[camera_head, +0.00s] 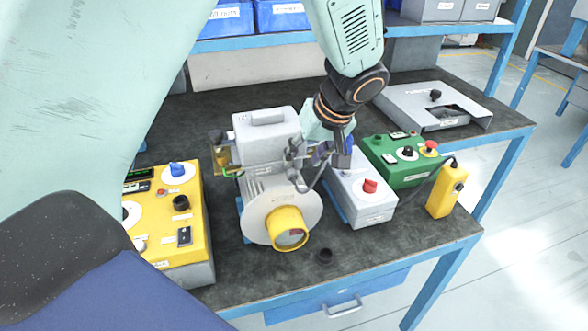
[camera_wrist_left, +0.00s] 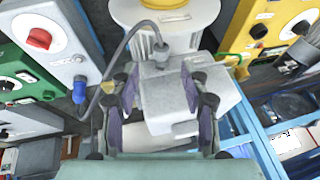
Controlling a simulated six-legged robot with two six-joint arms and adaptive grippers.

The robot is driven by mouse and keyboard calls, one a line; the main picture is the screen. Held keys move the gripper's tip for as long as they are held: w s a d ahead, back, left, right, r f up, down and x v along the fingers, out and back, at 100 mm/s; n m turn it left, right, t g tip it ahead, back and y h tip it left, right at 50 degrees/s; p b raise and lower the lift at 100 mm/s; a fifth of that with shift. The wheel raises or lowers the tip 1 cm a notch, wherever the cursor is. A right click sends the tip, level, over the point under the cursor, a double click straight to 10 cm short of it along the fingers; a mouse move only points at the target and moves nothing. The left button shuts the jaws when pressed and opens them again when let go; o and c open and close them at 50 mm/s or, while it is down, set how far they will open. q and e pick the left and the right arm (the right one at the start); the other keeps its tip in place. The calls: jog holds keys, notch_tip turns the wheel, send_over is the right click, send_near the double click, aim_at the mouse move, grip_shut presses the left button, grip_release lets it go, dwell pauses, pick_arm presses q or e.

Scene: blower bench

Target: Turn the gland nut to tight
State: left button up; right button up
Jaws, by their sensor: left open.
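The blower, with a ribbed grey body, round flange (camera_head: 258,222) and yellow inlet ring (camera_head: 288,232), stands mid-bench. In the left wrist view, a grey terminal box (camera_wrist_left: 180,103) carries a grey gland nut (camera_wrist_left: 161,54) with a dark cable leaving it. The cable curves left to a blue plug (camera_wrist_left: 79,91) on a grey box. Contact cannot be told. In the head view the gripper largely hides the nut.
A yellow control box (camera_head: 192,222) stands left of the blower. Right of it are a grey box with a red knob (camera_head: 372,205), a green box (camera_head: 395,166) and a yellow pendant (camera_head: 446,190). A metal panel (camera_head: 462,110) lies behind. Bare bench shows at the front right.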

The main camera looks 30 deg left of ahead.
aim_at(294, 172)
pick_arm(q)
jog(key=x, duration=0.5)
jog(key=shift+a+f, duration=0.15)
jog(key=shift+w+a+f+b, duration=0.2)
jog(key=shift+f+b, duration=0.1)
jog(key=shift+f, duration=0.1)
jog(key=shift+s+d+r, duration=0.1)
jog(key=shift+s+r, duration=0.05)
jog(key=shift+s, duration=0.15)
jog(key=shift+w, duration=0.2)
jog(key=c, duration=0.6)
grip_shut()
